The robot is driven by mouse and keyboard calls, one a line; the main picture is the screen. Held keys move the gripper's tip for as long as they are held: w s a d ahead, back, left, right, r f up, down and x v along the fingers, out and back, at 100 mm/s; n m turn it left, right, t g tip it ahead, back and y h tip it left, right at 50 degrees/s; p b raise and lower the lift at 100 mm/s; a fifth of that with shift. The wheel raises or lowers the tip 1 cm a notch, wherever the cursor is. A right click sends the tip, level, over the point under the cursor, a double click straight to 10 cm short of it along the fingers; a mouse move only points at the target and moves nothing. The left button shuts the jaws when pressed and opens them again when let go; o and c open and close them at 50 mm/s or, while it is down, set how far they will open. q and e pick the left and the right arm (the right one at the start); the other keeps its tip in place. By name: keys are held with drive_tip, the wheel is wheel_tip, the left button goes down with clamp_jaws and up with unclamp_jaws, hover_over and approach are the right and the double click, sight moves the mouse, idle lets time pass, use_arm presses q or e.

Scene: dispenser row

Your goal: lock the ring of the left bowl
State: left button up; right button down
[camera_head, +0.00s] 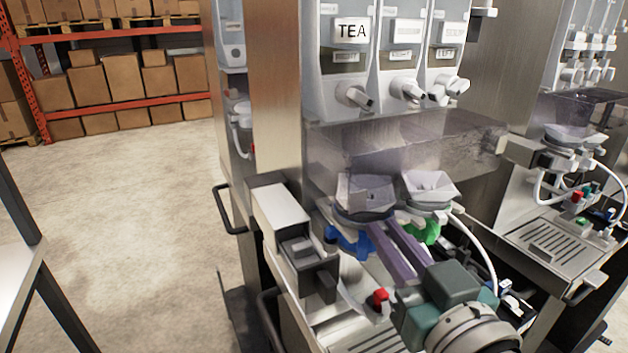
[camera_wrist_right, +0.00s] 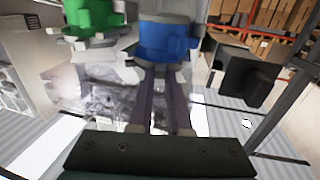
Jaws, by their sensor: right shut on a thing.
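The left bowl (camera_head: 364,196), a grey mixing bowl with an angular clear hopper top, stands under the dispensers in the head view. Its blue ring (camera_head: 349,240) shows just below it and is large in the right wrist view (camera_wrist_right: 166,41). The right bowl (camera_head: 431,190) stands beside it, with a green ring (camera_head: 428,233). My right gripper (camera_head: 384,228) reaches in from the lower right, its purple fingers shut on the blue ring. In the wrist view the fingers (camera_wrist_right: 165,75) meet the ring's lower side. The fingers hide part of the ring. My left gripper is not in view.
A grey box unit (camera_head: 283,218) juts out close left of the left bowl. A clear cover (camera_head: 405,140) hangs above the bowls. A red tap (camera_head: 379,299) and a white hose (camera_head: 481,243) are near my arm. The floor at left is open.

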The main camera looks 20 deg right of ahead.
drive_tip(key=shift+w+a+m+g+h+p, duration=0.1)
drive_tip(key=shift+a+m+g+h+p, duration=0.1)
drive_tip(key=shift+a+m+h, duration=0.4)
drive_tip(key=shift+w+a+m+g+h+p, duration=0.15)
drive_tip(key=shift+m+h, duration=0.25)
drive_tip(key=shift+h, duration=0.5)
drive_tip(key=shift+s, duration=0.1)
drive_tip(key=c, duration=0.8)
unclamp_jaws()
drive_tip(key=shift+d, duration=0.1)
drive_tip(key=shift+c, duration=0.2)
drive_tip(key=b+v, duration=0.1)
drive_tip(key=v, duration=0.9)
